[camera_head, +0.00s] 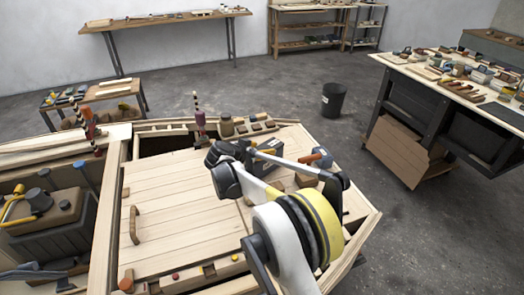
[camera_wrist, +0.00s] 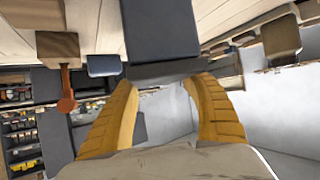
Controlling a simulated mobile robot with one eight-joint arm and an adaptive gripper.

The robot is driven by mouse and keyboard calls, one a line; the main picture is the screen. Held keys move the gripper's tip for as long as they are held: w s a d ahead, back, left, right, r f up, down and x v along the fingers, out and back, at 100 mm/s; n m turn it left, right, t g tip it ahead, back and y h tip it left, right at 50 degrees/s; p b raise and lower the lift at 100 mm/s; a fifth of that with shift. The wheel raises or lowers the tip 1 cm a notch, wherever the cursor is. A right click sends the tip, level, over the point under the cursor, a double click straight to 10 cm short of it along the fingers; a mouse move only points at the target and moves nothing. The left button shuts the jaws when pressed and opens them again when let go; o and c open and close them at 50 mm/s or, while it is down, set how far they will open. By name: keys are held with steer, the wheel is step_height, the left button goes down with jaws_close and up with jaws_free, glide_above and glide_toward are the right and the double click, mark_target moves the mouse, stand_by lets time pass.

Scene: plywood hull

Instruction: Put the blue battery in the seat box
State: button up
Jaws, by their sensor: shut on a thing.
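My gripper (camera_wrist: 163,80) shows in the wrist view as two yellow ribbed fingers. They are shut on a dark slate block (camera_wrist: 160,28), which I take to be the blue battery; its colour looks more grey than blue here. The seat box is not plainly identifiable. A plank panel (camera_head: 175,205) with a wooden handle lies left of my arm, and a dark opening (camera_head: 165,143) lies beyond it.
A blue-topped block (camera_wrist: 103,65) is close to the left finger in the wrist view. Bottles and small blocks line the hull's far edge. A cluttered workbench (camera_head: 430,75) stands right; a bin (camera_head: 333,99) stands on open floor.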

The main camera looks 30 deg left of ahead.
steer(key=o, duration=1.4)
steer(key=shift+s+r, duration=0.2)
steer(key=p+v, duration=0.3)
steer(key=v, duration=0.8)
steer(key=shift+s, duration=0.2)
steer(key=shift+r, duration=0.1)
